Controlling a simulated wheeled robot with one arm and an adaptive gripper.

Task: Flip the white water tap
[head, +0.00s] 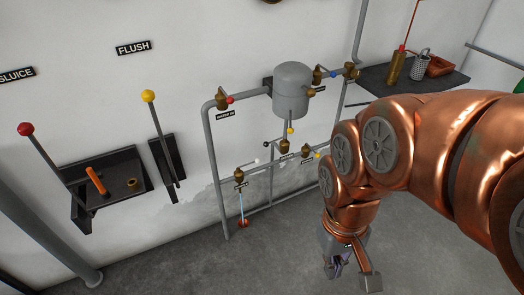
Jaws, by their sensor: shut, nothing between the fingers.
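The tap with the white-tipped lever (257,161) is on the lower left of the grey pipe frame on the wall. Its brass body (239,176) has a small dark label below it, too small to read. My gripper (347,270) is at the lower middle right, pointing down, shut and empty. It is well to the right of the white tap and lower in the picture, apart from it.
Other taps with red (230,100), blue (333,74) and yellow (290,131) tips sit on the same pipes around a grey tank (292,90). Levers with red (26,129) and yellow (148,96) knobs stand left. A dark shelf (375,76) is at upper right.

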